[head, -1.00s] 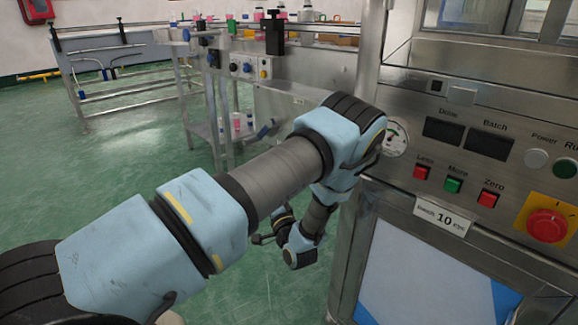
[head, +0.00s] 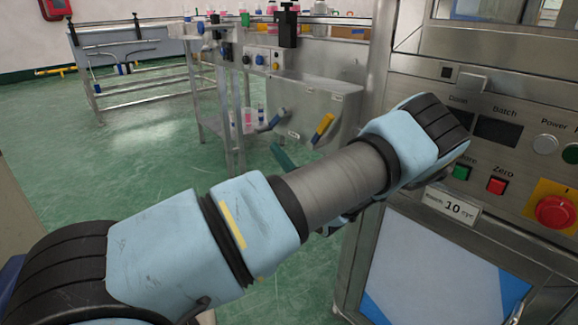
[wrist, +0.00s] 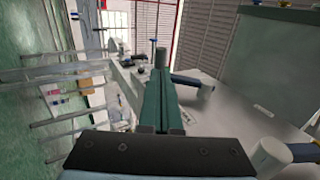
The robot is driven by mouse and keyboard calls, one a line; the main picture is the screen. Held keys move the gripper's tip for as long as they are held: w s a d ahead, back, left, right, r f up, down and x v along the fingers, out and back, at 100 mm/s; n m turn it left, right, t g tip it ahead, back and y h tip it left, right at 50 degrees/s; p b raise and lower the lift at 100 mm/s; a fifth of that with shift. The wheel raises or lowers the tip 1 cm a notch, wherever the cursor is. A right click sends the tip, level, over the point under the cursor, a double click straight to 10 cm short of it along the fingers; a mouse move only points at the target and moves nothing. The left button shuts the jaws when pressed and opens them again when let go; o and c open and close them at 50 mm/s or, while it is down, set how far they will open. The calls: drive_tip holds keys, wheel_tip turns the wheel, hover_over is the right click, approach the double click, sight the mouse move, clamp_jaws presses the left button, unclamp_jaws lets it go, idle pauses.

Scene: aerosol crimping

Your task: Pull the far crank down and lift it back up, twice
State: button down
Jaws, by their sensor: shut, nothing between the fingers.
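On the bench front in the head view, a blue-grey lever (head: 271,122) sits at the left of a metal box, and a yellow handle with a blue end (head: 322,128) sits on its right. I cannot tell for sure which is the far crank. My gripper's teal fingers (head: 283,157) show just below the two handles, apart from them in the picture; the rest is hidden behind my arm. In the wrist view my gripper (wrist: 158,82) is shut and empty, with a dark blue bar (wrist: 187,79) right of the fingers.
Glassware with pink liquid lines the bench top. Green floor (head: 150,150) is clear at left.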

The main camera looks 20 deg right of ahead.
sight(272, 121)
drive_tip(key=shift+x, duration=2.2)
drive_tip(key=shift+w+a+f+b, duration=0.1)
drive_tip(key=shift+w+f+b, duration=0.1)
drive_tip(key=shift+b, duration=0.15)
